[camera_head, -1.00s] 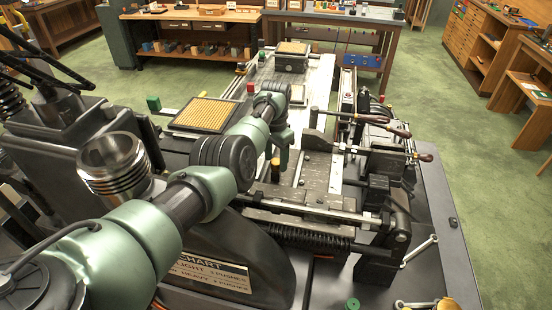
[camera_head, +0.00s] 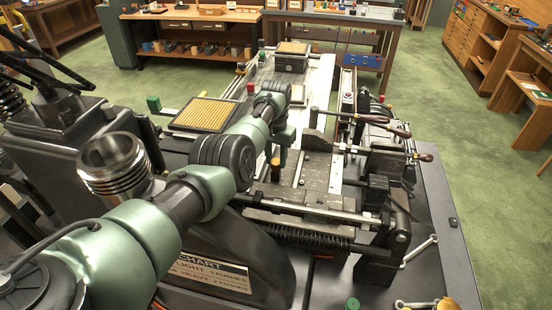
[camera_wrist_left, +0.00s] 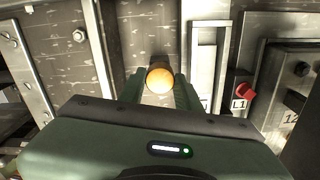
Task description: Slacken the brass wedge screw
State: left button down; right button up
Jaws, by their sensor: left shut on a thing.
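My left arm reaches across the big machine, and my left gripper (camera_head: 278,153) points down over the steel bed. In the left wrist view its two green fingers (camera_wrist_left: 160,90) are closed on a small upright piece with a round brass-coloured top (camera_wrist_left: 159,80). In the head view this piece (camera_head: 275,164) shows as a short brass-coloured stub below the fingers, with a dark lower part. It looks like the brass wedge screw, but its thread and slot cannot be made out. My right gripper does not show in either view.
A type tray (camera_head: 205,113) lies left of the forearm. Steel bars and dark-handled levers (camera_head: 400,132) stand to the right. A wrench (camera_head: 420,250) lies at the machine's right edge. A red knob by an L1 label (camera_wrist_left: 245,90) sits right of the fingers.

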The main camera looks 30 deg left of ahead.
aim_at(276, 161)
pick_arm(q)
jog(key=n, duration=0.4)
jog(key=shift+n, duration=0.3)
jog(key=n, duration=0.4)
jog(key=shift+n, duration=0.3)
jog(key=n, duration=0.4)
jog(key=shift+n, duration=2)
jog(key=c, duration=1)
grip_release()
jog(key=shift+r, duration=3.85)
